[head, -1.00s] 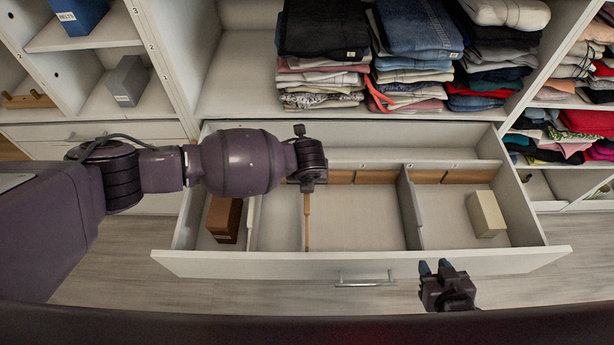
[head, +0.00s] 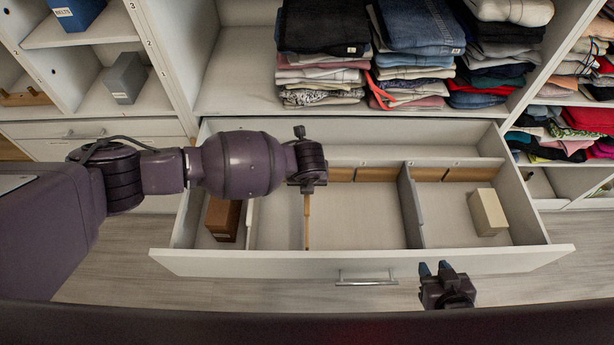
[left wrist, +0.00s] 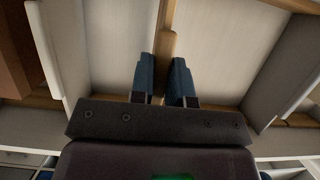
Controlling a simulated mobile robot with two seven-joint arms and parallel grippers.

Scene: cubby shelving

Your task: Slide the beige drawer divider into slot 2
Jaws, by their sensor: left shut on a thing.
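My right gripper (head: 436,269) is open and empty in front of the drawer.
A brown box (head: 223,219) lies in the left compartment, a cream box (head: 488,212) in the right one. Folded clothes (head: 415,50) fill the shelf above the drawer.

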